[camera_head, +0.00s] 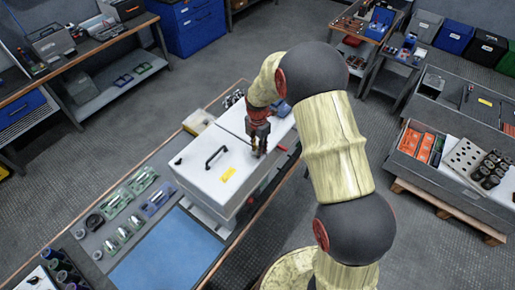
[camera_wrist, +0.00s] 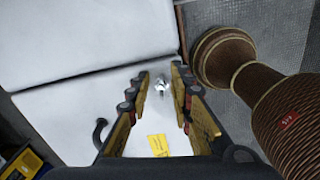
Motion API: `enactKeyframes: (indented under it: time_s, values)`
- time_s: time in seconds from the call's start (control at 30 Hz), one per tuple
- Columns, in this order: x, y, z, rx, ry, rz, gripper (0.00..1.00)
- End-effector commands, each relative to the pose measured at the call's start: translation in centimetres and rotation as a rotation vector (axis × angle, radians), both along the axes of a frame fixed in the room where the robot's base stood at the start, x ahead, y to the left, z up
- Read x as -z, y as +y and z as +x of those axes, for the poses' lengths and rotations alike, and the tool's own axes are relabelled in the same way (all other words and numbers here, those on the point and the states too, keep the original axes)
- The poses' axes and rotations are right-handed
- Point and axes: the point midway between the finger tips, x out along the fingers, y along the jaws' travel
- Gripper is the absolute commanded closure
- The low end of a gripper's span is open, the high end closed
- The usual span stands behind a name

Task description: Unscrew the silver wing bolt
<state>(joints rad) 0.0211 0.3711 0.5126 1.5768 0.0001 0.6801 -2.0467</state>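The silver wing bolt (camera_wrist: 161,85) shows in the wrist view on the white lid (camera_wrist: 95,105) of the cabinet, close to the seam between its two top panels. My gripper (camera_wrist: 160,78) is open, and the bolt appears between its two fingertips with a gap on both sides. I cannot tell how far the tips are above the lid. In the head view my gripper (camera_head: 258,151) points down over the white cabinet (camera_head: 205,160), and the bolt cannot be made out there.
A black handle (camera_head: 216,156) and a yellow label (camera_head: 228,174) are on the lid. Trays of small parts (camera_head: 118,203) and a blue mat (camera_head: 167,253) lie on the bench at left. A drawer unit (camera_head: 445,175) stands at right, with open floor between.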

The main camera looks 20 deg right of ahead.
Motion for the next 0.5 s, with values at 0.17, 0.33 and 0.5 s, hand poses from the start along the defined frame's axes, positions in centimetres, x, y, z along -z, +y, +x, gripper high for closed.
enactKeyframes:
  time_s: [0.17,0.33,0.5]
  values:
    - [-2.0,0.0,0.1,0.000,-0.004,0.000,0.78]
    - [-5.5,0.0,0.1,0.000,-0.004,0.000,0.78]
    - [-8.8,0.0,0.1,0.000,-0.004,0.000,0.78]
